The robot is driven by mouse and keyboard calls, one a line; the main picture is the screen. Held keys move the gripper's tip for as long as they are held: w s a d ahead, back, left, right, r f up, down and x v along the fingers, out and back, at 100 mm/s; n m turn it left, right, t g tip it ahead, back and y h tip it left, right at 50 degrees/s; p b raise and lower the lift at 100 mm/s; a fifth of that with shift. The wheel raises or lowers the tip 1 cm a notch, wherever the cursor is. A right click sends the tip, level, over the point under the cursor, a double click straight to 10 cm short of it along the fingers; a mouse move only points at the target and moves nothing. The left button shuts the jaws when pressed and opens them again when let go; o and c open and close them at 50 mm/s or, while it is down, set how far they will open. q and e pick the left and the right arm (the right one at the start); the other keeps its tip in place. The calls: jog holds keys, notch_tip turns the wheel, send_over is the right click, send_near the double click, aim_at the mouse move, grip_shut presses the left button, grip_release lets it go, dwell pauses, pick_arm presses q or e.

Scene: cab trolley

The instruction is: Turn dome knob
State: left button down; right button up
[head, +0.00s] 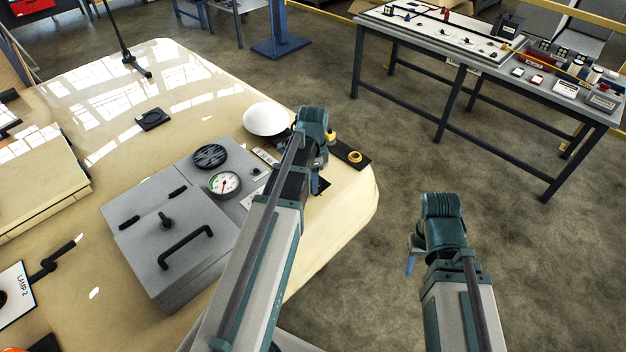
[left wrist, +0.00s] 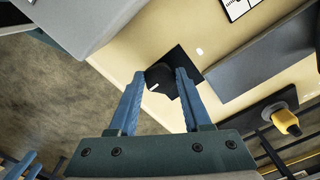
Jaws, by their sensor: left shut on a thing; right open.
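A round black knob (left wrist: 162,74) with a white mark sits on a black square plate (left wrist: 181,55) in the left wrist view. My left gripper (left wrist: 160,77) has one blue finger on each side of the knob and is shut on it. In the head view my left wrist and arm cover the knob and hide the left fingertips. A white dome (head: 267,119) stands just left of my left wrist in the head view. My right gripper (head: 411,256) hangs over the floor, apart from everything; only part of its blue fingers shows, and it is open.
A grey box (head: 172,235) with a handle stands left of my left arm. A round gauge (head: 224,183) and a black vent (head: 210,156) sit behind it. A workbench (head: 465,55) stands beyond open floor.

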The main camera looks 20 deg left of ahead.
pick_arm(q)
jog(key=shift+n, duration=0.3)
jog(key=n, duration=0.4)
jog(key=shift+s+d+n, duration=0.1)
jog(key=shift+n, duration=0.3)
jog(key=n, duration=0.4)
jog(key=shift+d+n, duration=0.1)
jog(key=shift+n, duration=0.2)
jog(key=n, duration=0.5)
jog(key=shift+d, duration=0.15)
jog(key=shift+d+n, duration=0.1)
jog(key=shift+n, duration=2.3)
jog(key=shift+c, duration=1.7)
grip_release()
